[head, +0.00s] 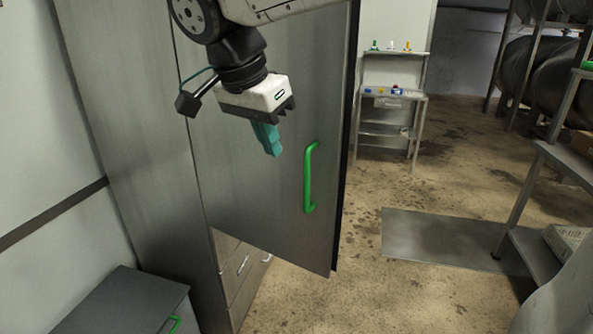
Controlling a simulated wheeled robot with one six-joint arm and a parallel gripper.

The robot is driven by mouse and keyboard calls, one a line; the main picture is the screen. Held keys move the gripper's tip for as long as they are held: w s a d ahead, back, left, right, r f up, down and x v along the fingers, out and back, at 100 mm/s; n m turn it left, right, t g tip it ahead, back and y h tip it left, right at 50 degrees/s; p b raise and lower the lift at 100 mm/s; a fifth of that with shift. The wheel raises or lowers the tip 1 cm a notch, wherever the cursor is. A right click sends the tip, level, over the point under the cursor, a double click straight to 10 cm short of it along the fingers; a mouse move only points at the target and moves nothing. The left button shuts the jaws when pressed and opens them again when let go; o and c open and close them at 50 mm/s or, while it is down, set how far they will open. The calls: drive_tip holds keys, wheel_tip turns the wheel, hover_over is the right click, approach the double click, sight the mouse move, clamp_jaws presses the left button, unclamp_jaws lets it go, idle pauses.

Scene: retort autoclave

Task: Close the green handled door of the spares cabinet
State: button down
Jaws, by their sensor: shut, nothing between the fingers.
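The spares cabinet (150,150) is a tall grey metal cabinet at the left in the head view. Its grey door (262,190) stands open, swung out from the front, with its free edge to the right and its bottom edge above the floor. The green handle (309,178) is an upright bar near the door's free edge. My gripper (270,146) points down in front of the door, left of the handle and a little above its middle. Its teal fingers are shut and empty. I cannot tell whether they touch the door. The cabinet's inside is hidden behind the door.
Drawers (240,268) show below the door. A low dark cabinet (125,300) with a green handle stands at front left. A small rack (390,98) stands behind, and a metal bench (568,160) at right. Floor right of the door is open, with a flat grey plate (440,238).

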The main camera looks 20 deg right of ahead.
hover_over(305, 192)
drive_tip(key=s+a, duration=0.1)
drive_tip(key=a, duration=0.1)
wheel_tip(305, 192, down, 9)
drive_tip(key=shift+f, duration=0.1)
